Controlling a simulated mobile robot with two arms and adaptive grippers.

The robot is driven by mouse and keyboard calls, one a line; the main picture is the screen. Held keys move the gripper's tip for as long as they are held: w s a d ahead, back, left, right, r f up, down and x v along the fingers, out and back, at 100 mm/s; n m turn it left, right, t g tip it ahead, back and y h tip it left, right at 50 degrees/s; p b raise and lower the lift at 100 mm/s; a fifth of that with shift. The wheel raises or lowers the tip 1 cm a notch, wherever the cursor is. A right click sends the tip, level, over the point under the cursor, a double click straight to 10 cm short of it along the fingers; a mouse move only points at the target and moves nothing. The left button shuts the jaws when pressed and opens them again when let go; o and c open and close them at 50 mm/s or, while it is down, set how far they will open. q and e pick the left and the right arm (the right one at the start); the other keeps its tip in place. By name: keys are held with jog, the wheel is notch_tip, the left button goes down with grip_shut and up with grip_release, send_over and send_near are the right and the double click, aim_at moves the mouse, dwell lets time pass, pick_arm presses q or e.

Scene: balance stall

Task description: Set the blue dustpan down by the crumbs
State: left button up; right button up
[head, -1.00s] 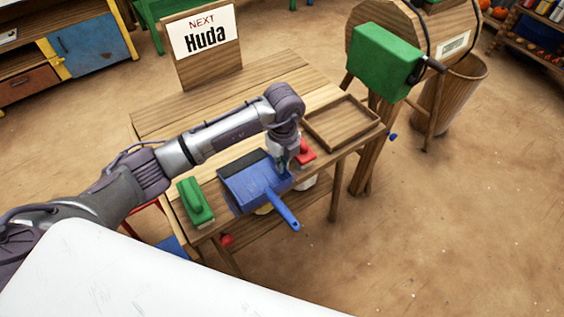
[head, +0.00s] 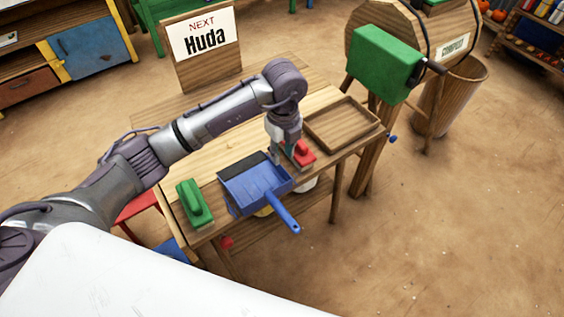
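The blue dustpan (head: 250,190) lies on the wooden table near its front edge, with its dark lip toward the back left. Its handle (head: 284,213) sticks out past the table's front edge. My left gripper (head: 281,157) is just above and behind the pan's right corner, close to a red-handled brush (head: 302,153). Its fingers look parted, with nothing seen between them. I cannot make out crumbs on the table; the arm covers part of the top. My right gripper is not in view.
A green brush (head: 194,202) lies left of the dustpan. An empty wooden tray (head: 311,130) is at the table's right end. A green box (head: 383,64) on a wooden machine is beyond the tray.

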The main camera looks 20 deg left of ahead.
pick_arm(q)
notch_tip(320, 180, up, 6)
dwell(0.7)
